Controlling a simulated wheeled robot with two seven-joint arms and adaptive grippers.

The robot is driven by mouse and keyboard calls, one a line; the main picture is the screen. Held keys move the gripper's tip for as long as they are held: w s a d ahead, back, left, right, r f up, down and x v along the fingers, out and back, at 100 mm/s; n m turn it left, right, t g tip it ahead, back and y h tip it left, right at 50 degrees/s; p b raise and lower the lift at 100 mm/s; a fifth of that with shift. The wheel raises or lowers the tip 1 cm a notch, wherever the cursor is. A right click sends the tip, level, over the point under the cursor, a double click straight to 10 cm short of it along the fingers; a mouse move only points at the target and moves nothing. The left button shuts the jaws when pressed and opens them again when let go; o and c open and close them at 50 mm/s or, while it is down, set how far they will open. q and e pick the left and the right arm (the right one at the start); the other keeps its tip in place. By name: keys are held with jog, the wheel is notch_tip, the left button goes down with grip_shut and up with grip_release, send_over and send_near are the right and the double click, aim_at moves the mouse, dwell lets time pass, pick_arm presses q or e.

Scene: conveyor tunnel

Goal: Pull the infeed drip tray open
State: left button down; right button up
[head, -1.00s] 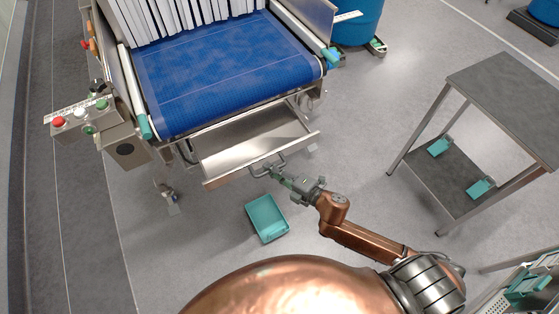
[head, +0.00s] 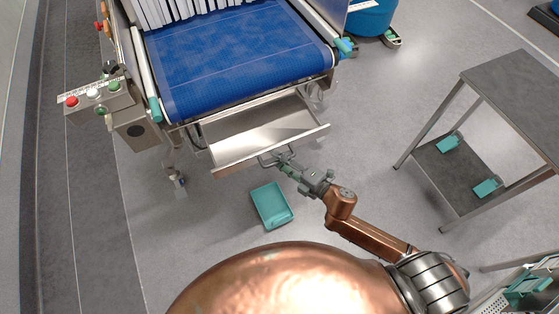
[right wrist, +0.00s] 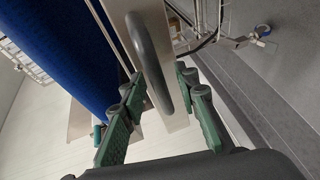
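The infeed drip tray (head: 262,139) is a shallow metal tray under the blue belt. It sticks out toward me, with its inside visible. A grey bar handle (head: 267,160) is on its front wall; in the right wrist view the handle (right wrist: 149,62) looks large and close. My right gripper (head: 284,164) is at the handle. In the right wrist view its green-padded fingers (right wrist: 161,78) stand apart on either side of the handle, with visible gaps, so it looks open around the bar. My left gripper is not in view.
A teal bin (head: 272,205) lies on the floor below the tray. A control box with buttons (head: 98,96) is at the left. A grey table (head: 510,90) with teal pieces on its lower shelf stands at the right. Floor between table and tray is clear.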

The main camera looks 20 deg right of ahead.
jog(key=v, duration=1.2)
jog(key=shift+r, duration=0.1)
